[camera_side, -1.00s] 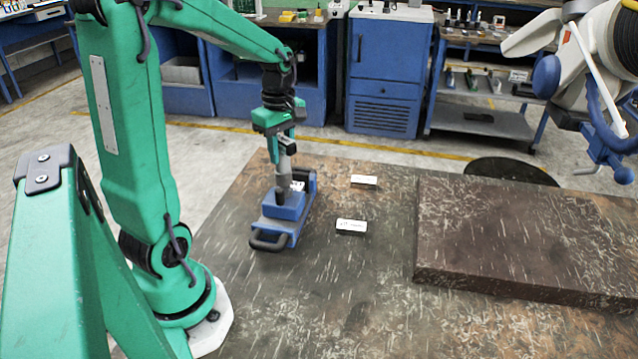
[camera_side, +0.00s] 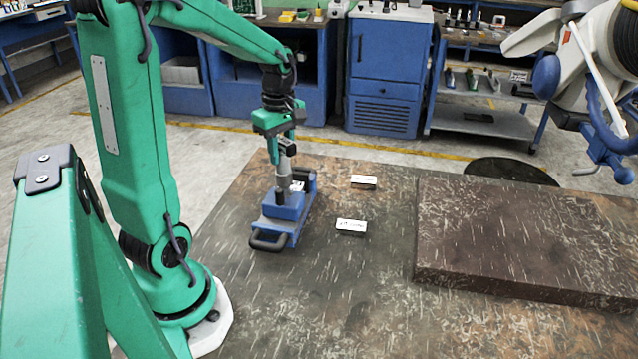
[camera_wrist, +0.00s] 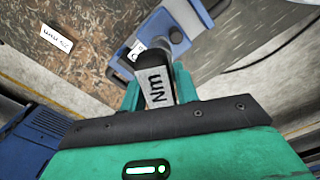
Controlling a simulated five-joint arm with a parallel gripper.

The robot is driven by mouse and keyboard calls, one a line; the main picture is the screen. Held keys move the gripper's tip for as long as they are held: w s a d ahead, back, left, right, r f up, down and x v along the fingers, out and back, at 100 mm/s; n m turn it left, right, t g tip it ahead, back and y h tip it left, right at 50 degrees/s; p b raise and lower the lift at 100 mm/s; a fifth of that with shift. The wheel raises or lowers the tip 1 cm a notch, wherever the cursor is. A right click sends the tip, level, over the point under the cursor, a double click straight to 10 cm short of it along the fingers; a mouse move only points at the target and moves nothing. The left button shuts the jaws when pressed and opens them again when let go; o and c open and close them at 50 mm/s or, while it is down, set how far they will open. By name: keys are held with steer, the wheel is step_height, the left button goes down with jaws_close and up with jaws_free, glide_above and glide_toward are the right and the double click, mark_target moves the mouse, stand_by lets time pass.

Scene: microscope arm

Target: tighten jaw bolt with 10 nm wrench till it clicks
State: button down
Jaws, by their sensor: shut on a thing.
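My gripper (camera_side: 284,138) is shut on a wrench (camera_wrist: 157,88) over the blue holder (camera_side: 268,241) on the table. In the wrist view, the wrench's dark end and a pale label reading "Nm" show between the green fingers; the number is not readable. In the side view the wrench is small, and I cannot tell whether it touches the holder. A grey upright part (camera_side: 284,164) shows just below my fingers. A blue clamp (camera_side: 604,158) hangs from a white and blue microscope arm (camera_side: 590,60) at the right edge. I cannot make out the jaw bolt.
Two white label blocks (camera_side: 363,181) (camera_side: 351,226) lie right of the holder; one also shows in the wrist view (camera_wrist: 57,41). A thick dark slab (camera_side: 525,235) covers the right of the worn table (camera_side: 330,300). Blue cabinets (camera_side: 388,75) stand behind.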

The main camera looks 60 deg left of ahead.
steer(key=shift+f, duration=1.45)
stand_by(0.4)
steer(key=shift+m, duration=0.3)
steer(key=shift+m, duration=3.7)
